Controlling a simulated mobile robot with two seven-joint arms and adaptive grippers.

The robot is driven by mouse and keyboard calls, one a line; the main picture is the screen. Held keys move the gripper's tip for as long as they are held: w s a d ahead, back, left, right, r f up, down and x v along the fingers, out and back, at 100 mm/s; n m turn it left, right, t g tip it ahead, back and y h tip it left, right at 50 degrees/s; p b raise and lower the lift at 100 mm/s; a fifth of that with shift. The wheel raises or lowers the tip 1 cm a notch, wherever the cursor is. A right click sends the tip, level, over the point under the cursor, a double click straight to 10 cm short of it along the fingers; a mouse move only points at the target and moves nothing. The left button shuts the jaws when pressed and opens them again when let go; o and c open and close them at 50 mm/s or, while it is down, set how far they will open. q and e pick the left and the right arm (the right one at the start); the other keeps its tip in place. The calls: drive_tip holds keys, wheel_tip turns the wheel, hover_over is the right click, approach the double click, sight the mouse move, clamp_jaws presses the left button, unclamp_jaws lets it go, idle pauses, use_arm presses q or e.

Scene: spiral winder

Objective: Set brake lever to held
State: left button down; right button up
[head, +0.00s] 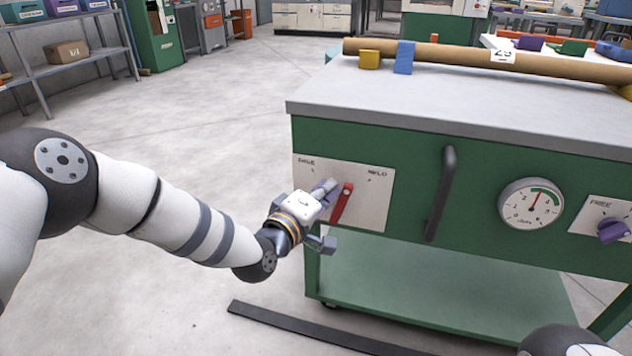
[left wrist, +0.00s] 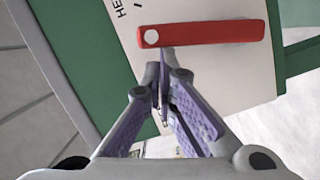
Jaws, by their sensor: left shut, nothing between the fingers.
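The red brake lever (head: 341,203) sits on a pale plate (head: 372,205) on the cart's green front. The plate has a printed label at its upper left and one like HELD at its upper right. The lever hangs down from its upper end, leaning slightly left. In the left wrist view the lever (left wrist: 215,32) lies across the top, its round pivot at the left end. My left gripper (head: 330,186) is shut and empty, just left of the lever near the pivot. Its purple fingertips (left wrist: 161,58) reach the lever's edge; I cannot tell whether they touch. My right gripper is out of view.
A black vertical handle (head: 440,193), a gauge (head: 531,204) and a purple knob (head: 612,231) by a FREE label are right of the plate. A long cardboard tube (head: 470,55) lies on the cart top. A dark strip (head: 310,331) lies on the floor.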

use_arm(q)
drive_tip(key=shift+s+d+m+y+p, duration=0.2)
drive_tip(key=shift+d+m+p, duration=0.15)
drive_tip(key=shift+d+m, duration=0.25)
drive_tip(key=shift+s+d+m+y+p, duration=0.15)
drive_tip(key=shift+d+m+p, duration=0.25)
drive_tip(key=shift+d, duration=0.3)
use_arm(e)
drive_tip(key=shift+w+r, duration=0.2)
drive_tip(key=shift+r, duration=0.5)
